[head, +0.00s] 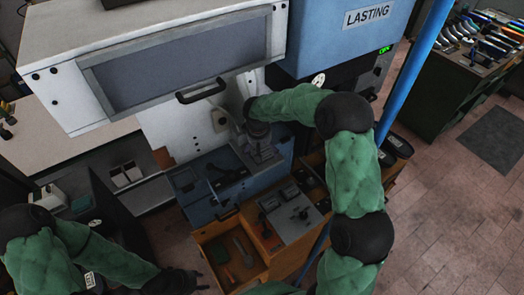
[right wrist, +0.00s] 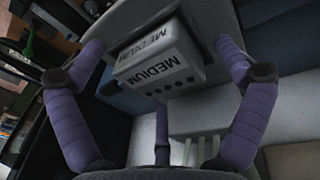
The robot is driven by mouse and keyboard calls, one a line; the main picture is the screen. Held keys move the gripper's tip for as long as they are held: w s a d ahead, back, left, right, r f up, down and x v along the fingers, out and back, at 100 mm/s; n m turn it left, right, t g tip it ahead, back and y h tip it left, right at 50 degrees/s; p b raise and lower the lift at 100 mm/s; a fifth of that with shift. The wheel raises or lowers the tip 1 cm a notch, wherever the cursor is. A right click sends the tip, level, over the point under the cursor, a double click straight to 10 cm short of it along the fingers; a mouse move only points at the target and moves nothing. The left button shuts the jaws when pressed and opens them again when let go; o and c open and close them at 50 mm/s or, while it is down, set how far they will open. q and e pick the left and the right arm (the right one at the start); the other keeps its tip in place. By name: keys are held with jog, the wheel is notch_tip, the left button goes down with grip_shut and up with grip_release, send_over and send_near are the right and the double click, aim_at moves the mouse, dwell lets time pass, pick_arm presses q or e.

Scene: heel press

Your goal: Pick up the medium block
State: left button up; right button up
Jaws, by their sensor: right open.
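The medium block (right wrist: 160,72) is pale grey, lettered MEDIUM on two faces, with a row of dark round holes below one label. In the right wrist view it sits ahead of my right gripper (right wrist: 160,58). The purple fingers stand wide on both sides of it, with a third finger below; none visibly touches it. In the head view my right arm reaches into the press, its gripper (head: 258,140) pointing down; the block cannot be made out there. My left gripper (head: 192,281) is dark and low at the bottom edge; its finger opening is unclear.
The white press housing with its handle (head: 202,91) overhangs the work area. A blue LASTING machine (head: 345,35) stands to the right. A blue base (head: 215,190), a control panel (head: 290,215) and an open wooden drawer (head: 230,255) lie below.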

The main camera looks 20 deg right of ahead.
jog(key=shift+s, duration=0.1)
jog(key=c, duration=1.7)
jog(key=shift+r, duration=0.15)
